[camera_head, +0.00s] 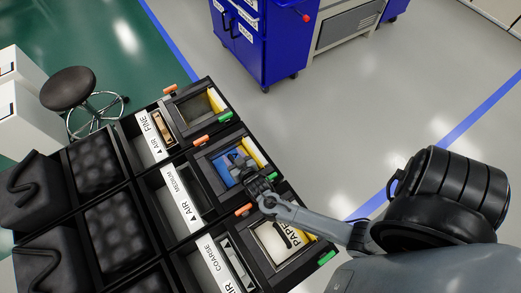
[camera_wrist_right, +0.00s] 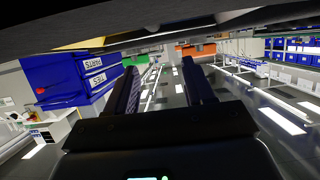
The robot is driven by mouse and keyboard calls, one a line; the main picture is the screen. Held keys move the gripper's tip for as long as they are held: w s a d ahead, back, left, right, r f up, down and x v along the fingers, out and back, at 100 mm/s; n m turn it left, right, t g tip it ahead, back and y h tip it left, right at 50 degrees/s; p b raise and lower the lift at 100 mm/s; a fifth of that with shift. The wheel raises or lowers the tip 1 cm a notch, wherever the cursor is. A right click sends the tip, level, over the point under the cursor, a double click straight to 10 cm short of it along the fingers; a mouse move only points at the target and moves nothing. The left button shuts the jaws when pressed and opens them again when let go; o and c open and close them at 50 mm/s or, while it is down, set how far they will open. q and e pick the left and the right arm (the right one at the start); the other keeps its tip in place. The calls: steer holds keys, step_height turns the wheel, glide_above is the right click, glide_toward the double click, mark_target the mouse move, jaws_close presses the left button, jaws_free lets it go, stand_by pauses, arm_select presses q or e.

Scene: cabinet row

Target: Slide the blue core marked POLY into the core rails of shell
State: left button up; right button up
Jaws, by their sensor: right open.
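A blue core (camera_head: 222,172) shows in the head view inside the middle black shell (camera_head: 203,153) of the right column. My gripper covers part of it, and no POLY mark can be read. I cannot tell how it sits against the rails. My right gripper (camera_head: 243,167) is over that shell, at the core's right part. In the right wrist view the two dark fingers of the right gripper (camera_wrist_right: 160,68) stand apart with nothing between them. I cannot tell whether they touch the core. My left gripper is in neither view.
Bays labelled AIR, with FINE, MEDIUM (camera_head: 181,200) and COARSE, lie left. A blue cabinet (camera_head: 262,45) stands behind on open grey floor. A stool (camera_head: 68,90) is at the left.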

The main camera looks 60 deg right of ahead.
steer(key=s+d+r+p, duration=0.4)
steer(key=s+d+r, duration=0.1)
steer(key=s, duration=0.5)
steer(key=shift+s+d+r, duration=0.2)
steer(key=shift+r, duration=0.6)
